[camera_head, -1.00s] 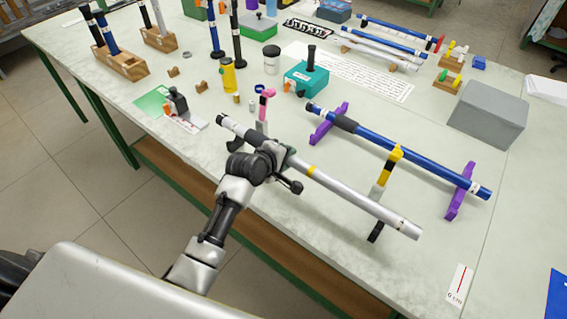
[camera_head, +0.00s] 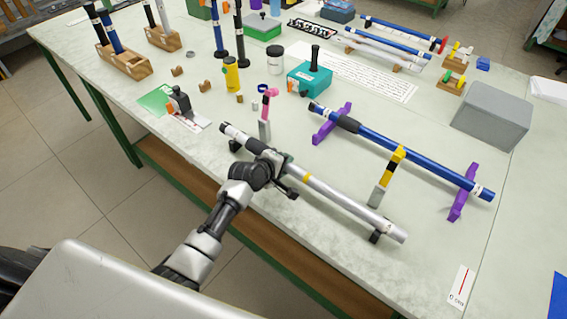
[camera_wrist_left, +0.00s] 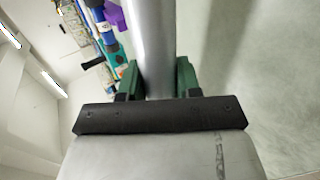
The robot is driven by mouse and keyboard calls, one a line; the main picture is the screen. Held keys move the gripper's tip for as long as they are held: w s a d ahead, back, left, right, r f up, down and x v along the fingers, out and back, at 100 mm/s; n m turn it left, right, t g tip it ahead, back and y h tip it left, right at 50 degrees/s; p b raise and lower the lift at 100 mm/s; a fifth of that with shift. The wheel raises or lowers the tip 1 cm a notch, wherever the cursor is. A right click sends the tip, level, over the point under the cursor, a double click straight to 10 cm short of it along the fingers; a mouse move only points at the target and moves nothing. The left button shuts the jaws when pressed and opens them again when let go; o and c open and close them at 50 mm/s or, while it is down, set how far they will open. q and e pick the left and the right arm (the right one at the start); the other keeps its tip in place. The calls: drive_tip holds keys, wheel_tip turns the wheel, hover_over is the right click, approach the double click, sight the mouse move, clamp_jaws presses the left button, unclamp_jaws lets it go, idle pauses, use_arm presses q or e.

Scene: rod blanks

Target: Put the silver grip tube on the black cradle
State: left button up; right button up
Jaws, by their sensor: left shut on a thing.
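The silver grip tube (camera_head: 335,197) has a dark grip at its far left end and a yellow band near its middle. My left gripper (camera_head: 279,166) is shut on it near the dark grip. In the left wrist view the tube (camera_wrist_left: 153,45) runs between the green fingers of the left gripper (camera_wrist_left: 158,80). The black cradle (camera_head: 376,238) shows as dark feet under both ends of the tube. The tube lies along it, at or just above the supports; contact cannot be told. My right gripper is out of view.
A blue tube (camera_head: 400,149) lies on a purple cradle (camera_head: 462,192) behind. A grey box (camera_head: 491,117) is at right. The front right table is fairly clear.

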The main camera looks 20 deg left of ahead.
use_arm(q)
drive_tip(key=shift+f, duration=0.3)
drive_tip(key=o, duration=0.9)
drive_tip(key=shift+o, duration=0.2)
drive_tip(key=shift+r, duration=0.1)
drive_tip(key=shift+r, duration=0.15)
drive_tip(key=v, duration=1.2)
drive_tip(key=shift+r+p, duration=0.2)
drive_tip(key=shift+p, duration=0.2)
